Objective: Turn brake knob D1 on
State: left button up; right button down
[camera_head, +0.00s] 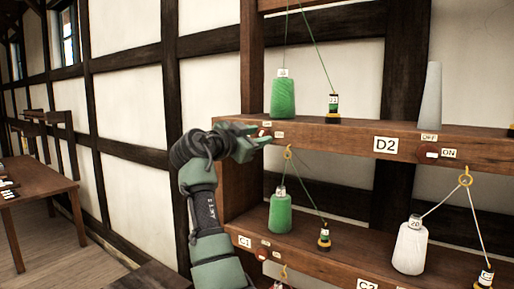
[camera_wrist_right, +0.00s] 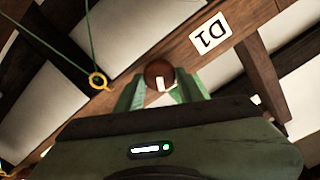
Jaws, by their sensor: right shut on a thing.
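My right gripper (camera_head: 258,138) is at the front face of the upper shelf beam (camera_head: 335,138), at its left end. In the right wrist view the gripper's two green fingers (camera_wrist_right: 161,88) are on either side of a round reddish-brown knob (camera_wrist_right: 158,71) with a white mark, and are shut on it. A white D1 label (camera_wrist_right: 211,36) sits beside the knob on the beam. In the head view the gripper covers most of the knob, and the D1 label is hidden. The small ON plate (camera_head: 279,134) shows beside the fingertips. My left gripper is not in view.
A green thread cone (camera_head: 282,97) and a small bobbin (camera_head: 333,106) stand on the beam above the gripper. Knob D2 (camera_head: 427,152) is farther right. A yellow ring (camera_wrist_right: 98,81) hangs near the fingers. The lower shelf (camera_head: 345,257) holds more cones.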

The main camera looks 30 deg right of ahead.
jog(key=m+b, duration=0.1)
jog(key=m, duration=0.2)
jog(key=shift+b, duration=0.3)
jog(key=m+b, duration=0.1)
jog(key=m, duration=0.1)
jog(key=shift+s+m, duration=0.1)
jog(key=shift+m, duration=0.2)
jog(key=m+b, duration=0.1)
jog(key=m, duration=0.2)
jog(key=shift+m, duration=0.3)
jog(key=shift+f+m, duration=0.1)
jog(key=shift+m, duration=1.4)
jog(key=c, duration=0.9)
grip_release()
jog(key=shift+d, duration=0.1)
jog(key=shift+f+b, duration=0.1)
jog(key=shift+b, duration=0.2)
